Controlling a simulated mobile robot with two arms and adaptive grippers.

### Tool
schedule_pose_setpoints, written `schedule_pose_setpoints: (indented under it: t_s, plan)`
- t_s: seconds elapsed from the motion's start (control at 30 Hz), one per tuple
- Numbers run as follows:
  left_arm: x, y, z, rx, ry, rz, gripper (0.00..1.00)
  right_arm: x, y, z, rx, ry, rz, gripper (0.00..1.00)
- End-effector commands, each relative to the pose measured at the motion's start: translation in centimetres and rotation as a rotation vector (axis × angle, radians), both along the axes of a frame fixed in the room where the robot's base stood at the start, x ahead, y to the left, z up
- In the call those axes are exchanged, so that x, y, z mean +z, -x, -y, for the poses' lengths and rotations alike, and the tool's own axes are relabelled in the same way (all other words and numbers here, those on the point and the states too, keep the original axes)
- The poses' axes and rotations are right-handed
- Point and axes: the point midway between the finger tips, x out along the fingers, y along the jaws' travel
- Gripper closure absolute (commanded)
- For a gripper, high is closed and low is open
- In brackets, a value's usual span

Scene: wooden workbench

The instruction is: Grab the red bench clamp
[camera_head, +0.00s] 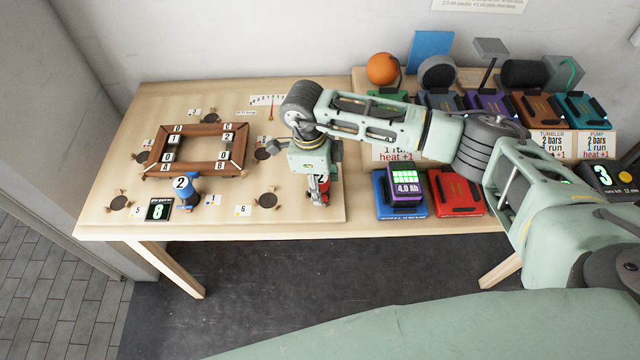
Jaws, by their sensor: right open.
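The red bench clamp (325,186) stands on the bench board, right of the wooden frame. It carries a white label with a dark digit and is partly hidden by my right gripper. My right gripper (317,199) points down over the clamp, with its fingers around or just in front of it; I cannot tell whether they touch it. The gripper is open. A blue clamp (187,194) labelled 2 stands at the lower left of the board. My left gripper is not in view.
A wooden frame (240,160) with numbered tags lies left of my right gripper. A purple battery (405,185) sits on a blue dock (388,207), beside a red dock (455,193). Tools and an orange ball (382,68) fill the back right. The front bench edge is close to the clamp.

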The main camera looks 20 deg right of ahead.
Motion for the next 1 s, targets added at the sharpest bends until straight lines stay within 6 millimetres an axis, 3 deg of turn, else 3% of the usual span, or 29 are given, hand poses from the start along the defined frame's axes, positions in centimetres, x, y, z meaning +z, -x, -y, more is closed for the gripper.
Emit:
schedule_pose_setpoints:
  t_s: [0.07,0.57,1.0]
  plan:
    - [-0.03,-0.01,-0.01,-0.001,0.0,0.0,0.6,0.01,0.0,-0.02,0.0,0.0,0.0,0.56]
    - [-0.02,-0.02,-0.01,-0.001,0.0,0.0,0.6,0.04,0.02,-0.05,0.0,-0.001,0.0,1.0]
    - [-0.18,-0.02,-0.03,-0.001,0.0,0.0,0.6,0.35,-0.07,-0.07,0.0,-0.003,0.001,1.0]
